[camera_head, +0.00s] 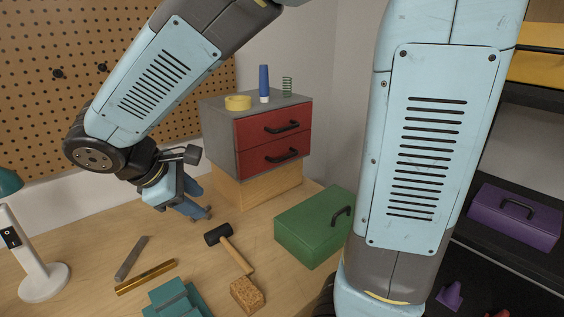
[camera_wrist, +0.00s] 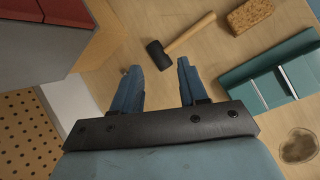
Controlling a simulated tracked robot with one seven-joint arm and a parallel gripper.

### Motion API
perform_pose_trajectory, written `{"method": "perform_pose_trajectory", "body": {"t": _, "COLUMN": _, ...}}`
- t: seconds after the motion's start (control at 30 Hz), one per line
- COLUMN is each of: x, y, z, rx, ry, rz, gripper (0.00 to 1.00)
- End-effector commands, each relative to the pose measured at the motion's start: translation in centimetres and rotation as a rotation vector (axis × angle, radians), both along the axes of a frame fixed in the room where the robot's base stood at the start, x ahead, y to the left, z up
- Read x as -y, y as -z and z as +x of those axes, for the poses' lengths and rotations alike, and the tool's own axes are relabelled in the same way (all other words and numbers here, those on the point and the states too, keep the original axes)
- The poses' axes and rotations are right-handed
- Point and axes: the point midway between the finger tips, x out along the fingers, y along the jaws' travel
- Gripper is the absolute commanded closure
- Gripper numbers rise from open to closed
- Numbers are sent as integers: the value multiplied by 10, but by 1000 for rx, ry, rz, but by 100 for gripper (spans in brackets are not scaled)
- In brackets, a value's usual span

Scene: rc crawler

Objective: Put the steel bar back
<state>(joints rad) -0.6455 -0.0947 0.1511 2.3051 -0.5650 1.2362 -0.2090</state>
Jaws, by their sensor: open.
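The steel bar (camera_head: 132,258), a flat grey strip, lies on the wooden table at the left, beside a longer brass-coloured bar (camera_head: 147,277). I cannot make out the steel bar in the wrist view. A teal stepped block (camera_head: 175,300) stands at the table's front; the wrist view shows it (camera_wrist: 275,75) at the right, with pale stripes across it. My gripper (camera_head: 200,212) is open and empty above the table, behind the bars and in front of the drawer unit. The wrist view shows its two blue fingers (camera_wrist: 158,68) spread apart with nothing between them.
A black-headed mallet (camera_head: 228,243) and a cork-like block (camera_head: 247,294) lie right of the bars. A green toolbox (camera_head: 312,226) stands further right. A red-drawered cabinet (camera_head: 219,137) stands behind. A white lamp (camera_head: 42,281) stands left. Pegboard (camera_head: 60,110) covers the back wall.

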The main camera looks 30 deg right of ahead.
Motion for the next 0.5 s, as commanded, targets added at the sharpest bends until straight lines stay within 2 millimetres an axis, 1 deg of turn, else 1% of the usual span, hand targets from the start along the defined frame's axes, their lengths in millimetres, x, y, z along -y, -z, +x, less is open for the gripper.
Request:
{"method": "perform_pose_trajectory", "body": {"t": 0.03, "x": 17, "y": -7, "z": -2, "rx": 23, "ry": 75, "rz": 56, "gripper": 57}}
{"method": "perform_pose_trajectory", "body": {"t": 0.2, "x": 59, "y": -23, "z": -15, "rx": 107, "ry": 318, "rz": 250, "gripper": 57}}
{"method": "perform_pose_trajectory", "body": {"t": 0.3, "x": 81, "y": -32, "z": -25, "rx": 166, "ry": 458, "rz": 363, "gripper": 57}}
{"method": "perform_pose_trajectory", "body": {"t": 0.5, "x": 116, "y": -50, "z": -45, "rx": 310, "ry": 726, "rz": 591, "gripper": 57}}
